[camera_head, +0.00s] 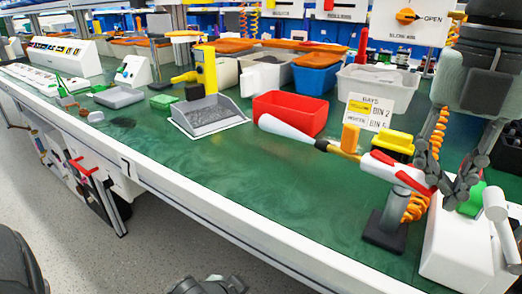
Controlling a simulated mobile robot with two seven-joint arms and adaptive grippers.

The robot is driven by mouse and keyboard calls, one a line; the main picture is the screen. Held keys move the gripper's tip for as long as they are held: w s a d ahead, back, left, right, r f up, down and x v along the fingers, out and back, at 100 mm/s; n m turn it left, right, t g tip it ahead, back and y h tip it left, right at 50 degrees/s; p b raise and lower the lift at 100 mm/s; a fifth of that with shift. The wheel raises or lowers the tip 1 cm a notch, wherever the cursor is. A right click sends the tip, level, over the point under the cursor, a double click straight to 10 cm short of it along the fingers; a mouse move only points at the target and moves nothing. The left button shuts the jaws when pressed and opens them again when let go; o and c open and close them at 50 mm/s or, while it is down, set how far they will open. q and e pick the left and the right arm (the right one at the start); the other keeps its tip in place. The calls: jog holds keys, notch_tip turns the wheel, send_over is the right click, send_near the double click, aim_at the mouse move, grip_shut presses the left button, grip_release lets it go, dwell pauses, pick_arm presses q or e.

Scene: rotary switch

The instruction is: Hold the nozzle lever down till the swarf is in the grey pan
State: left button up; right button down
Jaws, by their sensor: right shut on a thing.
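The grey pan (238,120) sits left of the red bin. Speckled grey grit, looking like swarf (207,116), covers its floor. Part of my left gripper (210,286) shows at the bottom edge, off the bench; its fingers are not clear.
A dark stand (386,231) and orange coiled hose (416,207) are below the nozzle. A white box (458,240) with a green button is at right. The front middle of the bench (240,165) is clear.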

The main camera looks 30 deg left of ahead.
jog(key=shift+w+d+r+p, duration=0.1)
jog(key=shift+r+p, duration=0.9)
jog(key=shift+r, duration=0.9)
jog(key=shift+w+r+p, duration=0.1)
jog(key=shift+r+p, duration=0.9)
jog(key=shift+r, duration=0.9)
